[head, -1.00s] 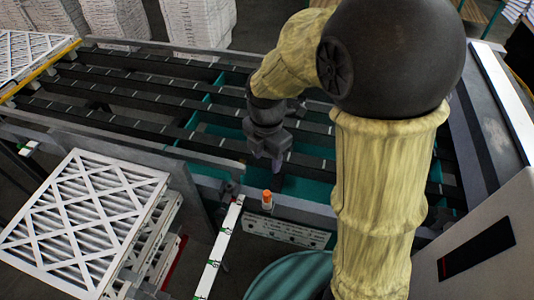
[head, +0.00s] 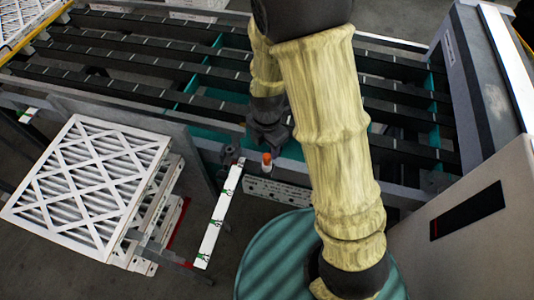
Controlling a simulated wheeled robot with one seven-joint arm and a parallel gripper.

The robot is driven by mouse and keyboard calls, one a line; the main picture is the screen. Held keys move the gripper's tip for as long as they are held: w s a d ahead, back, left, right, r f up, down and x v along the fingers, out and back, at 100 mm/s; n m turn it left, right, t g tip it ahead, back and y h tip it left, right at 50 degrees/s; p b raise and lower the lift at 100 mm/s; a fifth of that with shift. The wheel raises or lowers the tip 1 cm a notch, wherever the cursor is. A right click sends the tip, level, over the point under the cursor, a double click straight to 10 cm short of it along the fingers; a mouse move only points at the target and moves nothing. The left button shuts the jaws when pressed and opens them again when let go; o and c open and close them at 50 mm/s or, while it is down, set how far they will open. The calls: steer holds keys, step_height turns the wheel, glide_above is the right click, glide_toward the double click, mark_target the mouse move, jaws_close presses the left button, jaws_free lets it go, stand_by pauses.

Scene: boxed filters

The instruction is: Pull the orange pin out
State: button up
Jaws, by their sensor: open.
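The orange pin (head: 267,158) stands upright at the near edge of the conveyor frame, with its orange top showing above a pale lower part. My gripper (head: 268,143) is right behind and above the pin in this view, pointing down. Its dark fingers are small here, and part of my arm covers the area to the right. The fingers are apart, with nothing seen between them. I cannot tell whether they touch the pin.
A conveyor with dark rails (head: 130,50) spans the back. A stack of white boxed filters (head: 92,185) stands at left. A white strip with green marks (head: 219,215) runs near the pin. A teal drum (head: 265,255) is below my arm, and a grey cabinet (head: 460,225) is at right.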

mark_target(267, 156)
step_height(267, 156, down, 6)
steer(key=shift+p, duration=0.3)
jaws_close()
steer(key=shift+r, duration=0.15)
steer(key=shift+r+p, duration=2.5)
steer(key=shift+r, duration=0.6)
step_height(267, 156, up, 9)
steer(key=p, duration=0.6)
steer(key=shift+p, duration=0.4)
stand_by(0.4)
